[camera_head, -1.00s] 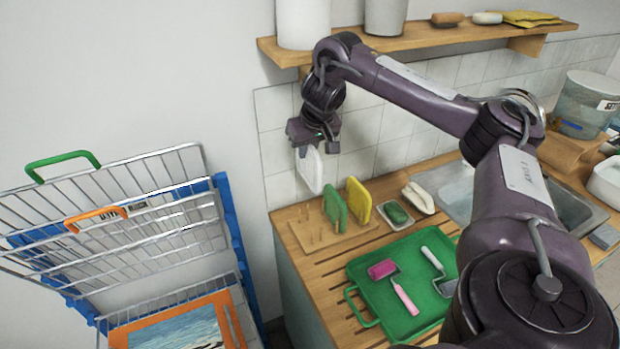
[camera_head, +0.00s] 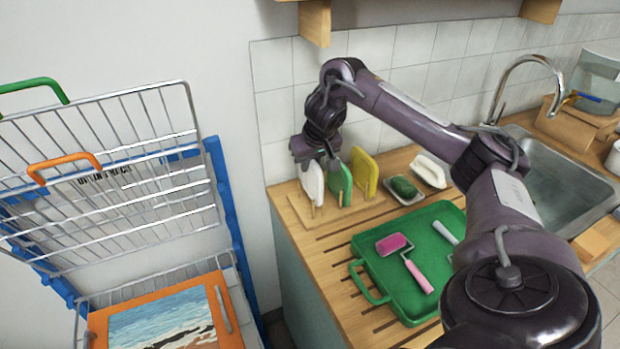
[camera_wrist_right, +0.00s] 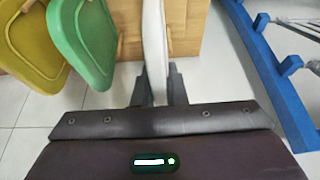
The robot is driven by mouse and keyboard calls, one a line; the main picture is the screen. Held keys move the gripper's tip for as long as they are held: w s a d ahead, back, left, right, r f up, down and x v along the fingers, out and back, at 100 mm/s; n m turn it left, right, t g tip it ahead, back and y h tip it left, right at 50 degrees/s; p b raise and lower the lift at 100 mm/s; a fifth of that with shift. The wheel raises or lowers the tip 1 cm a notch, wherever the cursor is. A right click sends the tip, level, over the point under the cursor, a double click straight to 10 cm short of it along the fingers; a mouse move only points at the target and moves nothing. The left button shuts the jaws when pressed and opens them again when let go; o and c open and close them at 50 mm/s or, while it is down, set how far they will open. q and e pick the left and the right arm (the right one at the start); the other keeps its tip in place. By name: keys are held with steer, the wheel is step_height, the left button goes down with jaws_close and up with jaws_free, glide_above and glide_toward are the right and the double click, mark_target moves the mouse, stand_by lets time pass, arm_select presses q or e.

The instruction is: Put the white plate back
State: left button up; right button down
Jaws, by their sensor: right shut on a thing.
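The white plate (camera_head: 312,182) stands upright at the left end of the wooden peg rack (camera_head: 304,212) on the counter, beside the green plate (camera_head: 340,184) and the yellow plate (camera_head: 365,173). My right gripper (camera_head: 316,163) is shut on its top edge from above. In the right wrist view the white plate (camera_wrist_right: 154,45) shows edge-on between the fingers (camera_wrist_right: 154,88), with the green plate (camera_wrist_right: 84,45) and yellow plate (camera_wrist_right: 30,45) to its left. I cannot tell whether its lower edge rests fully on the rack. My left gripper is not in view.
A soap dish (camera_head: 404,190) and white brush (camera_head: 430,171) sit right of the rack. A wire rack (camera_head: 110,180) stands left. A shelf (camera_head: 314,22) hangs above.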

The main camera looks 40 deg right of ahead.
mark_target(310, 174)
steer(key=shift+f, duration=1.7)
steer(key=shift+f, duration=0.1)
steer(key=c, duration=1.5)
jaws_free()
steer(key=shift+s+r, duration=0.1)
steer(key=shift+r, duration=0.35)
steer(key=p+v, duration=0.5)
steer(key=v, duration=0.5)
steer(key=shift+r+p, duration=0.2)
steer(key=shift+p, duration=0.1)
steer(key=shift+s+a+r+p, duration=0.15)
steer(key=shift+s+r+p, duration=0.1)
steer(key=shift+r+p, duration=0.15)
steer(key=shift+f, duration=0.1)
